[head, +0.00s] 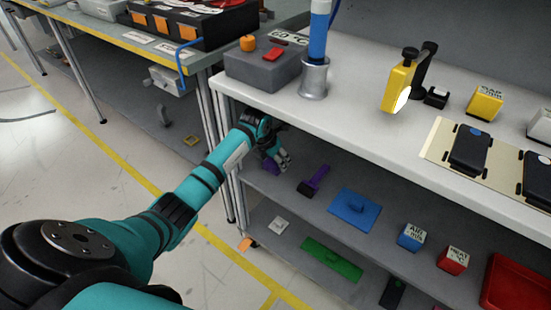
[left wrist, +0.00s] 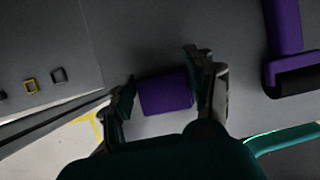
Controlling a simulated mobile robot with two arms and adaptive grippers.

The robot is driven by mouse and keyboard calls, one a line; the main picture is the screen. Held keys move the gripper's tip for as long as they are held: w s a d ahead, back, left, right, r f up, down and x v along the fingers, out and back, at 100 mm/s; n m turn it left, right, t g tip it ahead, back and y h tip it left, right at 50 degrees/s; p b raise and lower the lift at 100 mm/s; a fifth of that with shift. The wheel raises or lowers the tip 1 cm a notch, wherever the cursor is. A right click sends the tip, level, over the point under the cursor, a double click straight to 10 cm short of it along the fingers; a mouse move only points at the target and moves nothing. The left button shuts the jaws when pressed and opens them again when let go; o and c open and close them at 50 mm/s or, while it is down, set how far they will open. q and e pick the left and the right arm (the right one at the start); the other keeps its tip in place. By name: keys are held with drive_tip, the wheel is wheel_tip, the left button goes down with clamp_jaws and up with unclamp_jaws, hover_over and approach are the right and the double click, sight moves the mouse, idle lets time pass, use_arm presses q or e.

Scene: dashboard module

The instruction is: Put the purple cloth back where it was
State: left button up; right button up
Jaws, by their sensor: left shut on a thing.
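My left gripper (head: 279,160) reaches in over the upper shelf under the white worktop, near the shelf's left end. The small purple cloth (head: 271,164) shows at its fingers, partly hidden by the hand. In the left wrist view the cloth (left wrist: 166,93) looks like a compact folded block between the two fingertips of my gripper (left wrist: 163,85), which is shut on it. I cannot tell whether the cloth touches the shelf. My right gripper is in neither view.
A purple-handled tool with a black end (head: 314,181) lies just right of the gripper. A blue flat item (head: 354,209), a blue cube (head: 411,237), a red cube (head: 453,260) and a red tray (head: 515,283) follow along the shelf. The worktop edge (head: 330,137) overhangs it.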

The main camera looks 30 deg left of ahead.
sight(273, 162)
use_arm(q)
drive_tip(key=o, duration=1)
drive_tip(key=shift+r, duration=0.3)
drive_tip(key=p+v, duration=0.1)
drive_tip(key=v, duration=0.2)
drive_tip(key=shift+a+r, duration=0.1)
drive_tip(key=s, duration=0.8)
drive_tip(key=s+p, duration=0.1)
drive_tip(key=s, duration=0.3)
drive_tip(key=shift+a+f, duration=0.3)
drive_tip(key=shift+a, duration=0.05)
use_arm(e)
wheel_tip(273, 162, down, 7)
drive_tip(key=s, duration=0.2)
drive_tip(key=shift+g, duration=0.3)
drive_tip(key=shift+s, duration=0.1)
